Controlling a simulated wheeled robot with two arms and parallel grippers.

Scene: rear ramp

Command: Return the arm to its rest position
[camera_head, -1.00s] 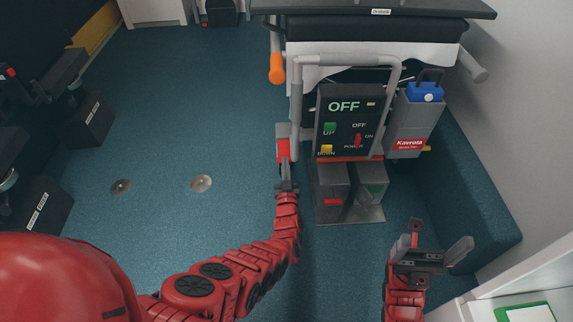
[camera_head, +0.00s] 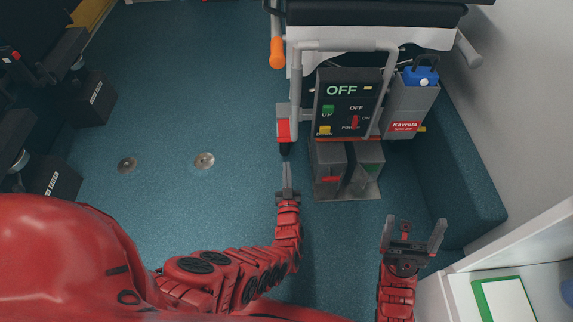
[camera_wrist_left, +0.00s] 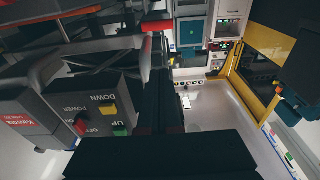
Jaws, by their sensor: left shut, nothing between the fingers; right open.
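My left gripper (camera_head: 288,178) is shut and empty in the head view, its fingers pointing up the picture. It is just below the red-and-grey part (camera_head: 284,131) at the left side of the control unit and looks apart from it. My right gripper (camera_head: 413,238) is open and empty at the lower right, over the floor. The control panel (camera_head: 346,103) reads OFF and has a green UP button, a yellow DOWN button and a red power switch. The panel also shows in the left wrist view (camera_wrist_left: 98,112), left of my dark fingers.
A stretcher (camera_head: 378,37) with an orange handle (camera_head: 277,52) stands at the top. Two pedals (camera_head: 347,172) sit below the panel. A grey Kavrota box (camera_head: 408,108) is at its right. A white shelf (camera_head: 462,295) is at lower right.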

